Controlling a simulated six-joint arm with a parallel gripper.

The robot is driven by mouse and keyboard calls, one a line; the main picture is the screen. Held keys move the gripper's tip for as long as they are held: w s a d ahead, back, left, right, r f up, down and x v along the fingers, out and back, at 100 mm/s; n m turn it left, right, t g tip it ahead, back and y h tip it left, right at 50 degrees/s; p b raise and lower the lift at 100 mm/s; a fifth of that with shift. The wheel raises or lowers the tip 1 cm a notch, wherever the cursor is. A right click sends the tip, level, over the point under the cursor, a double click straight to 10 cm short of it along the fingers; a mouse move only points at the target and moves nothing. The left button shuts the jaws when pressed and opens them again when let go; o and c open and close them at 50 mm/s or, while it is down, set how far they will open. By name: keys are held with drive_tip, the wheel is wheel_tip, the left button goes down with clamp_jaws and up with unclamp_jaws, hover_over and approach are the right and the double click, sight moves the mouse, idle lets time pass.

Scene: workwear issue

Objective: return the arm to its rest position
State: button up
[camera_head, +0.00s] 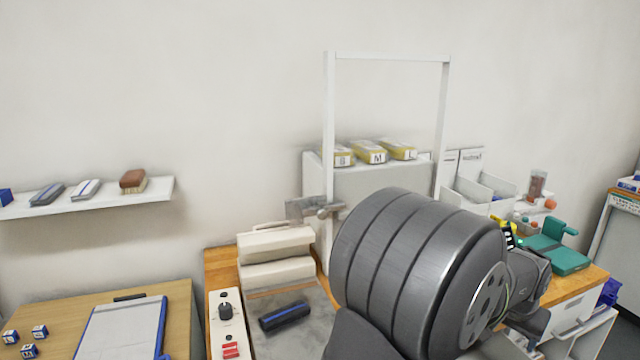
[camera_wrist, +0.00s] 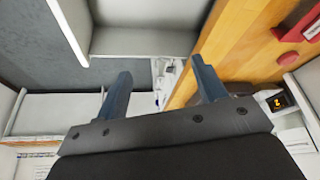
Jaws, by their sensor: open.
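My gripper (camera_wrist: 160,76) shows in the wrist view with its two blue-grey fingers wide apart and nothing held between them. Beyond the fingertips are the edge of a wooden bench top (camera_wrist: 232,55) and an open white box-shaped compartment (camera_wrist: 140,42). In the head view my large grey arm link (camera_head: 410,265) fills the lower middle and hides much of the bench. My wrist is partly visible at its right; the fingers cannot be made out clearly there.
A white frame (camera_head: 328,120) stands behind my arm, near several yellow-labelled boxes (camera_head: 370,152). A folded cream stack (camera_head: 275,258) and a dark blue-striped brush-like item (camera_head: 285,317) lie left of my arm. A teal device (camera_head: 560,257) sits at right. A wall shelf (camera_head: 90,200) is far left.

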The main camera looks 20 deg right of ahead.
wheel_tip(320, 180, up, 6)
drive_tip(key=w, duration=0.1)
drive_tip(key=w+a+n, duration=0.1)
drive_tip(key=w+a, duration=0.8)
drive_tip(key=w, duration=0.4)
drive_tip(key=shift+w+a+n, duration=0.2)
drive_tip(key=shift+w+n, duration=0.05)
drive_tip(key=shift+n, duration=0.05)
